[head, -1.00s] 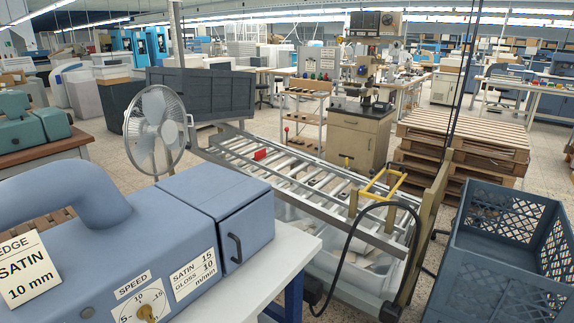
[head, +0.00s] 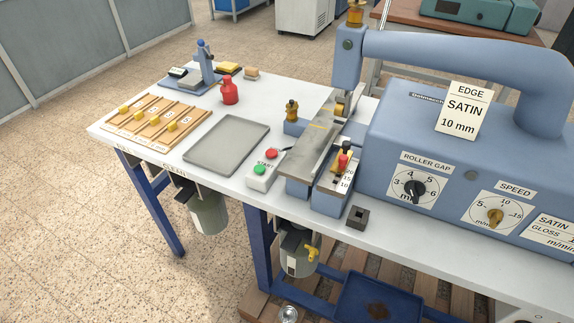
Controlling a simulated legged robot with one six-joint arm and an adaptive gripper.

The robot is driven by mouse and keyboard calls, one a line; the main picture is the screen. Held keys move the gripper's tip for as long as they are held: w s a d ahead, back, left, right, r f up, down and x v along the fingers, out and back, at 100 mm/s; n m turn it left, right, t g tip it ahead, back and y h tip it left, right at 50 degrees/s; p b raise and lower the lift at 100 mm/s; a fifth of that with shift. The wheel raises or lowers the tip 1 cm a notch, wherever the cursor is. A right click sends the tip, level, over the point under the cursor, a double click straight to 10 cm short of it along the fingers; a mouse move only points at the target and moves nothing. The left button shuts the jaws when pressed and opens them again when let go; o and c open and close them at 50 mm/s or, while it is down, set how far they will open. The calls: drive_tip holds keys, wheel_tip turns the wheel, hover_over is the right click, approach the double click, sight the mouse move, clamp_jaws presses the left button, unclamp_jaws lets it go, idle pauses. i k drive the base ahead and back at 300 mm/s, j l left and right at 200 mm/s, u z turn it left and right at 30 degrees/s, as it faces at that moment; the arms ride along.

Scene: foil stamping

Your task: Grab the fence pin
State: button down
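No part is labelled as the fence pin. A small upright piece with a red and black top on a yellow block (head: 343,158) stands beside a scale marked 20, 15, 10 on the blue machine's front left in the head view; it may be the pin, but I cannot tell. The scale plate (head: 334,180) lies along the steel bed (head: 320,135). A brass knob (head: 291,110) stands on a blue block left of the bed. My gripper is not in view.
The blue machine (head: 430,120) fills the right of the white table (head: 230,160). A start/stop box (head: 263,170), grey tray (head: 228,146), wooden rack (head: 155,120), red bottle (head: 229,91) and dark square block (head: 357,217) are on it. Tiled floor (head: 90,240) is open at the left.

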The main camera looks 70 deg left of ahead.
sight(343, 160)
drive_tip(key=u, duration=2.15)
drive_tip(key=i+j+z, duration=0.25)
drive_tip(key=j, duration=0.15)
drive_tip(key=i+j+z, duration=0.1)
drive_tip(key=j+z, duration=0.45)
drive_tip(key=j, duration=0.3)
drive_tip(key=i, duration=0.05)
